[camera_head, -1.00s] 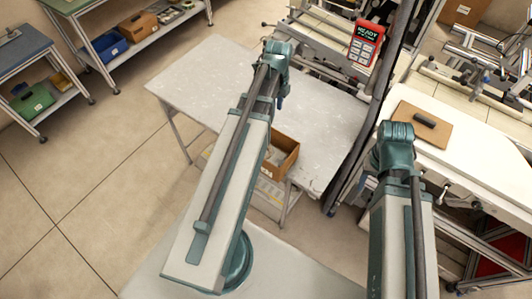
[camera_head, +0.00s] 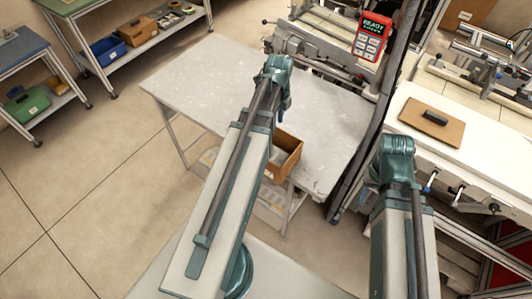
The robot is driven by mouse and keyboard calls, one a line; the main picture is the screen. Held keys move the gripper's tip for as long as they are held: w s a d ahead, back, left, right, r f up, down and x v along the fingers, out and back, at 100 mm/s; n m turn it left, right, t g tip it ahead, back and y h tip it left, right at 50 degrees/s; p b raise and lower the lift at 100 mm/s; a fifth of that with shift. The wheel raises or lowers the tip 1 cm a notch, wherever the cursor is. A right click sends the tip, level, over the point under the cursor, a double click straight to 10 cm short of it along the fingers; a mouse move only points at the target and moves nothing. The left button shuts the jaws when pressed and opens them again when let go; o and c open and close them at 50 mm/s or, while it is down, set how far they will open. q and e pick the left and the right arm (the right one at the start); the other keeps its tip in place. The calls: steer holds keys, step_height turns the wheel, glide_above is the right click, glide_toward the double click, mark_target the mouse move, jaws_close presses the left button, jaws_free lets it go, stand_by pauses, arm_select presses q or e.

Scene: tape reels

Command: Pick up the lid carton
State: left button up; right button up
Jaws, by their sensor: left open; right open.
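A brown open-topped carton (camera_head: 288,153) stands at the front edge of the grey table, partly hidden behind my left arm. Whether this is the lid carton I cannot tell, as its contents are hidden. Another brown carton (camera_head: 138,30) is on the low shelf at the upper left. My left gripper (camera_head: 285,102) shows only as a small dark part below the wrist, above the table and beyond the carton, apart from it. My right wrist shows beside the white bench, and its gripper is hidden.
The grey table (camera_head: 210,85) is mostly bare. A red handheld device (camera_head: 372,37) reading READY hangs by a machine. A brown board (camera_head: 445,131) with a black handle lies on the white bench (camera_head: 485,150). A blue bin (camera_head: 107,50) is on the shelf. Floor at left is clear.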

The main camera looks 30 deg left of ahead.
arm_select(q)
step_height(320, 180, down, 4)
steer(key=b, duration=0.3)
steer(key=shift+d+r, duration=0.1)
steer(key=shift+r, duration=0.1)
jaws_close()
stand_by(1.1)
